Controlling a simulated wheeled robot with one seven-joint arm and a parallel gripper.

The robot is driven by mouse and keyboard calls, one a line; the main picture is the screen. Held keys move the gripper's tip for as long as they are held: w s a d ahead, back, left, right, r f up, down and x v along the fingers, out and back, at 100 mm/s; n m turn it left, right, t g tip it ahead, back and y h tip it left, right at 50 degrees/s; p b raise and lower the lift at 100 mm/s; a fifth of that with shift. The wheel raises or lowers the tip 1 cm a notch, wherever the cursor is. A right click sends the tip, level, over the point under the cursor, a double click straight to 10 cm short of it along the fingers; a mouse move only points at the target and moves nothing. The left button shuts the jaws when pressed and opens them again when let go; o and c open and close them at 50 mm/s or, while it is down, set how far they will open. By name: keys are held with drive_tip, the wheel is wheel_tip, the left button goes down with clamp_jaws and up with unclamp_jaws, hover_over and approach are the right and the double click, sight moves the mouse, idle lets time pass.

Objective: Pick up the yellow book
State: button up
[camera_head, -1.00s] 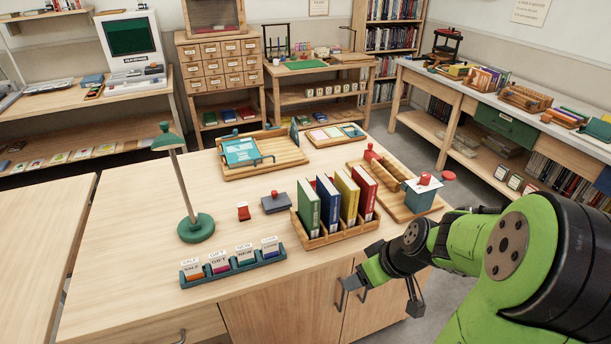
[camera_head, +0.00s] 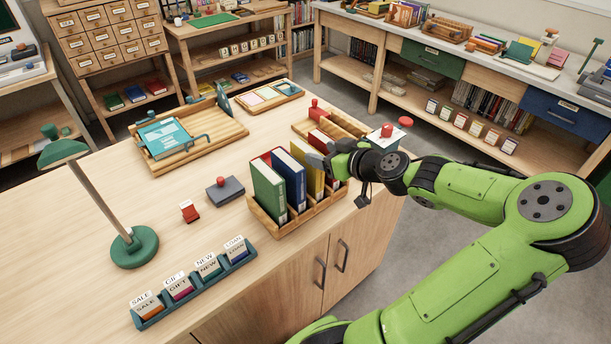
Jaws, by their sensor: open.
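The yellow book (camera_head: 308,176) stands upright in a wooden rack (camera_head: 286,229) near the front edge of the table. My gripper (camera_head: 338,180) is open at the right end of the rack, with one finger close to the top of the yellow book. I cannot tell whether it touches the book.
A teal label tray (camera_head: 196,284), a green lamp (camera_head: 134,246), a small red item (camera_head: 189,211) and a dark stamp pad (camera_head: 225,189) lie left of the rack. A wooden tray (camera_head: 222,135) is behind.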

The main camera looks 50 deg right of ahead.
sight(310, 150)
drive_tip(key=b+x, duration=0.1)
drive_tip(key=x, duration=0.6)
drive_tip(key=shift+f, duration=0.1)
drive_tip(key=shift+s+a, duration=0.1)
clamp_jaws()
